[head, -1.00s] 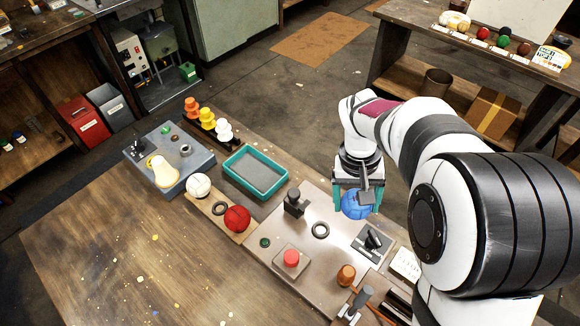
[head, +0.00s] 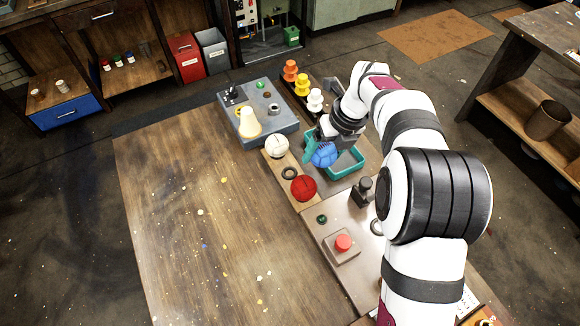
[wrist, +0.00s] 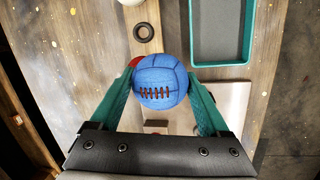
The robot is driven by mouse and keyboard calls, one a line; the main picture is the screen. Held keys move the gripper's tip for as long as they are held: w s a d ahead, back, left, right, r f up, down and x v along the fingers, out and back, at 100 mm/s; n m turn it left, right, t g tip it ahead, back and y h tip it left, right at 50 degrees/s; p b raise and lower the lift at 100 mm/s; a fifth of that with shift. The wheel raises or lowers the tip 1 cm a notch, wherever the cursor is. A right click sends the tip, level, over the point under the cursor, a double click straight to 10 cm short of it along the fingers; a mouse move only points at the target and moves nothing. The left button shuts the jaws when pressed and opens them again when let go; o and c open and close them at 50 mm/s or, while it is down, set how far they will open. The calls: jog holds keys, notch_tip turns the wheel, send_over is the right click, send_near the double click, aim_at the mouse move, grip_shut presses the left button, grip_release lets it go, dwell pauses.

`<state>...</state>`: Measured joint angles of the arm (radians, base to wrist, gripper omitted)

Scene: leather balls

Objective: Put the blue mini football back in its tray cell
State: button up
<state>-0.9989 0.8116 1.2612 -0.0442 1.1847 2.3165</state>
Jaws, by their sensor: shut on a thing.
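The blue mini football (head: 325,155), a blue ball with dark lacing, is held between the teal fingers of my gripper (head: 318,150). In the wrist view the ball (wrist: 161,80) sits between both fingertips, which press on its sides. In the head view it appears above the near left part of the teal bin. A wooden strip tray (head: 279,158) holds a white ball (head: 277,146) at one end and a red ball (head: 304,188) at the other. Between them is a dark ring (head: 289,173) with no ball on it; it also shows in the wrist view (wrist: 144,32).
The teal bin (head: 347,171) looks empty. A blue-grey panel (head: 281,127) with a cream bulb-shaped thing (head: 250,122) lies beyond the tray. A black upright post (head: 361,190) and a red button (head: 344,243) stand nearer. The wooden tabletop at left is clear.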

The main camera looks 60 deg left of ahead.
jog(key=s+a+f, duration=0.1)
jog(key=a, duration=0.1)
jog(key=s+a+f, duration=0.3)
jog(key=s+a, duration=0.1)
jog(key=shift+f, duration=0.4)
jog(key=shift+s+a+f, duration=0.1)
jog(key=shift+f, duration=0.3)
notch_tip(320, 180, down, 3)
jog(key=shift+f, duration=0.15)
jog(key=shift+f, duration=0.15)
